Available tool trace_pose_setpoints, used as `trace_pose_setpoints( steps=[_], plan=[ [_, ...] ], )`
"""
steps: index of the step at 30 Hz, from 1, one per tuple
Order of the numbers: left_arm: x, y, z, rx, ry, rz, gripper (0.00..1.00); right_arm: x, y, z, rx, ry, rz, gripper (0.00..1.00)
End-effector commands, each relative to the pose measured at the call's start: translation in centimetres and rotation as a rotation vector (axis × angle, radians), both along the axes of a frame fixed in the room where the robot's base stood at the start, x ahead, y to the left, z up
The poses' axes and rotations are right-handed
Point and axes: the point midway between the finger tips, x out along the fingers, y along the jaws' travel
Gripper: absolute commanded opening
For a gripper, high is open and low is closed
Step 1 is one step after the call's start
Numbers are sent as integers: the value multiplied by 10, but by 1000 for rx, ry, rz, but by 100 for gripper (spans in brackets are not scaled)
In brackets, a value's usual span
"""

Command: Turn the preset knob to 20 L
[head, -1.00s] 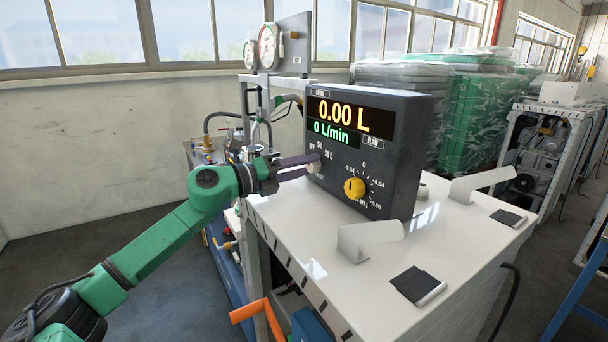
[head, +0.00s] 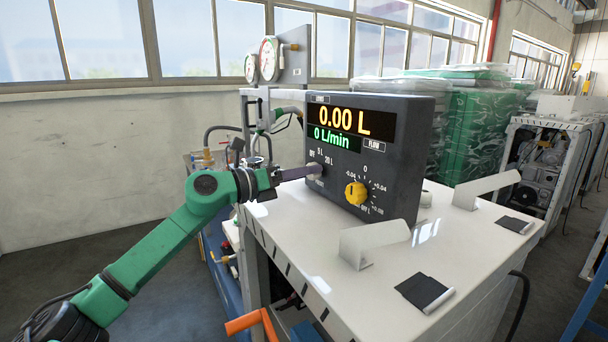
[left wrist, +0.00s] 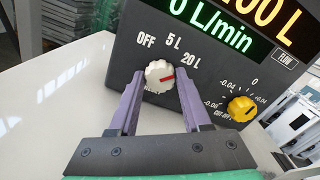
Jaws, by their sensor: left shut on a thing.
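The white preset knob (left wrist: 159,73) sits low on the left of the dark panel, under the labels OFF, 5 L and 20 L. Its red mark points right and slightly up, roughly towards 20 L; I cannot tell whether it lines up exactly. My left gripper (left wrist: 160,88) has its purple fingers on both sides of the knob and is shut on it. In the head view the left gripper (head: 312,172) reaches the panel from the left and hides part of the knob. The dispenser panel (head: 408,150) reads 0.00 L and 0 L/min. My right gripper is not in view.
A yellow knob (head: 356,193) with its own scale sits right of the preset knob. The white cabinet top (head: 310,235) carries the panel, two white bent pieces and black pads. Gauges (head: 268,58) stand behind. Open floor lies left of the cabinet.

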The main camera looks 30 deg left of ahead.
Motion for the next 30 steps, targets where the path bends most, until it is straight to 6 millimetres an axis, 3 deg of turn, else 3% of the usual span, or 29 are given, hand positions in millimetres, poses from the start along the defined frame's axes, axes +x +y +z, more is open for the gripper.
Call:
trace_pose_setpoints(
  steps=[6,7,9,20,23,30],
  plan=[
    [0,0,1,2,-3,2,0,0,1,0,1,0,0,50],
    [0,1,1,2,-3,2,56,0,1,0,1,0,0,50],
    [0,0,1,1,-2,2,78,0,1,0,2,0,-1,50],
    [-2,3,-2,0,1,3,78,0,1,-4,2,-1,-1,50],
    [-12,10,-8,1,2,6,78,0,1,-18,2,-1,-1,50],
    [-55,33,-17,6,2,4,78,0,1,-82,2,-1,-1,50]
  ],
)
